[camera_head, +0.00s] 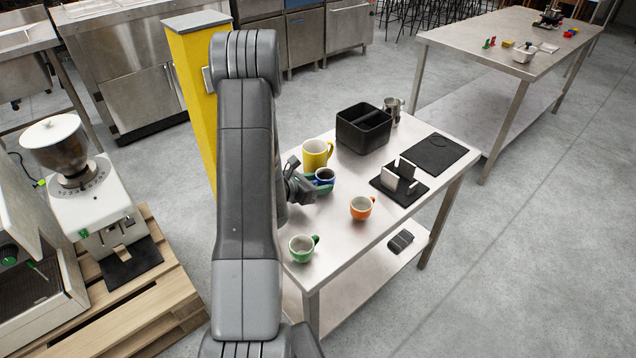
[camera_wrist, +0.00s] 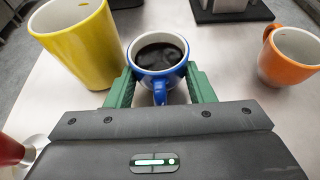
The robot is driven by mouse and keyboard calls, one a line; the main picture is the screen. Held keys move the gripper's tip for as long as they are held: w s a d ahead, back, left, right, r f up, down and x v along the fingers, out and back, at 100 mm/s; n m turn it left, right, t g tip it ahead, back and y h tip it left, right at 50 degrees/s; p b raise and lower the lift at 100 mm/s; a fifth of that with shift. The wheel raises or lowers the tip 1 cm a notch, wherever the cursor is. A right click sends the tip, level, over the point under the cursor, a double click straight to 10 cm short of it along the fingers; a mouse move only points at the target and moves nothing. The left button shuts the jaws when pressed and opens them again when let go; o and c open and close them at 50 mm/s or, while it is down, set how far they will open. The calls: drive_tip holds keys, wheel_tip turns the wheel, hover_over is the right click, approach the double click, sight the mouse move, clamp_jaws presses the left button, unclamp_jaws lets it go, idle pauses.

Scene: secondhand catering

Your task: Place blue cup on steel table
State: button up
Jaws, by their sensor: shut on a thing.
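The blue cup (camera_wrist: 160,84) has a white inside and holds dark liquid. It sits upright between the green fingers of my gripper (camera_wrist: 160,88), which is shut on it, with its handle toward my wrist. In the head view the blue cup (camera_head: 325,174) shows at the gripper (camera_head: 318,183) above the near part of the steel table (camera_head: 340,238). I cannot tell whether the cup touches the tabletop. A second steel table (camera_head: 480,42) stands at the back right with small things on it.
A yellow mug (camera_head: 316,156) stands close beside the blue cup. An orange cup (camera_head: 361,208) and a green cup (camera_head: 301,248) stand nearer the front. A black bin (camera_head: 363,130), a metal jug (camera_head: 392,108), a black mat (camera_head: 434,153) and a dark stand (camera_head: 399,182) occupy the rest.

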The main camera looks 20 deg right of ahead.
drive_tip(key=shift+f+b, duration=0.2)
drive_tip(key=shift+b, duration=0.1)
drive_tip(key=o, duration=1.3)
drive_tip(key=shift+r, duration=0.1)
drive_tip(key=shift+r+p, duration=0.25)
drive_tip(key=shift+p, duration=0.2)
drive_tip(key=v, duration=0.6)
drive_tip(key=b+v, duration=0.1)
drive_tip(key=v, duration=0.5)
drive_tip(key=shift+s+f, duration=0.1)
drive_tip(key=shift+f, duration=0.15)
